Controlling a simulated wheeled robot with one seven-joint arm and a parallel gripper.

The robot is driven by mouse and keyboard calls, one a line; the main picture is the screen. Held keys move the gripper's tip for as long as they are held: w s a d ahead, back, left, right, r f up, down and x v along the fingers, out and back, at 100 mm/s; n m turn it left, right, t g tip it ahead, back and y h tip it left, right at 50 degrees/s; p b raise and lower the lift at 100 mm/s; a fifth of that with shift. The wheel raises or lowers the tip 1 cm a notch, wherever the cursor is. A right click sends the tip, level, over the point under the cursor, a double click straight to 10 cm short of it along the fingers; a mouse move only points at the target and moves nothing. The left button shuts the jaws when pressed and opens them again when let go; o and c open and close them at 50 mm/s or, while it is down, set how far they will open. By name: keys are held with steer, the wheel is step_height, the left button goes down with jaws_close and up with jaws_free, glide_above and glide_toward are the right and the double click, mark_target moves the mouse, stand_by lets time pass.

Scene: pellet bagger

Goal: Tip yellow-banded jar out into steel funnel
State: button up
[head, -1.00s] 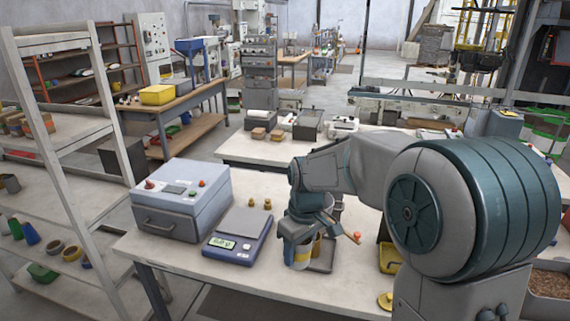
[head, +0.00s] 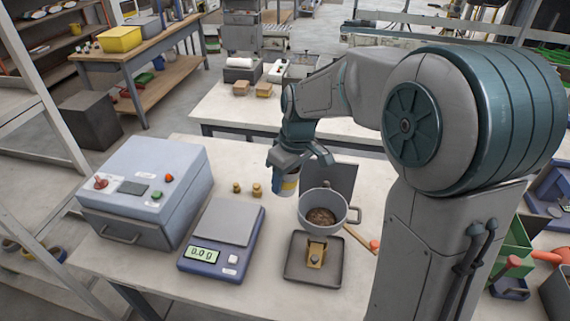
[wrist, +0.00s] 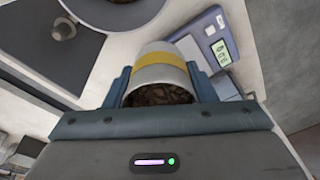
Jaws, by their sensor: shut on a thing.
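My gripper (head: 287,170) is shut on the yellow-banded jar (head: 287,186), held by its sides. In the wrist view the pale jar with its yellow band (wrist: 161,73) sits between the blue fingers (wrist: 163,95); its mouth faces the camera and dark brown pellets show inside. In the head view the jar looks close to upright, partly hidden by the gripper. The steel funnel (head: 322,218), a grey bowl with side lugs, is just right of the jar and nearer the camera. Brown material shows in its bottom. The jar appears beside the funnel, not over it.
A dark tray (head: 292,270) with a brass-coloured piece (head: 316,252) lies in front of the funnel. A blue scale (head: 222,240) reading 0.0 g and a grey-blue box (head: 145,190) stand left. Two small brass weights (head: 237,187) are behind the scale. A wooden-handled tool (head: 360,238) lies right.

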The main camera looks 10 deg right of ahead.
steer(key=shift+s+d+f+t+y+b, duration=0.1)
steer(key=shift+s+d+t+y+b, duration=0.35)
steer(key=shift+b, duration=0.75)
steer(key=d+t+y+b, duration=0.1)
steer(key=y+b, duration=0.2)
steer(key=b, duration=0.5)
steer(key=s+d+f+t+y+b, duration=0.1)
steer(key=y+b, duration=0.3)
steer(key=b, duration=0.4)
steer(key=d+t+y+b, duration=0.1)
steer(key=t+y+b, duration=0.2)
steer(key=b, duration=0.5)
steer(key=shift+s+d+f+y+b, duration=0.15)
steer(key=shift+s+d+y+b, duration=0.15)
steer(key=shift+y, duration=0.45)
steer(key=shift+s+d+r+t+y+b, duration=0.15)
steer(key=shift+r+t+y+b, duration=0.55)
steer(key=shift+b, duration=1.2)
steer(key=shift+d+r+t+y+b, duration=0.2)
steer(key=shift+y+b, duration=0.8)
steer(key=shift+b, duration=0.85)
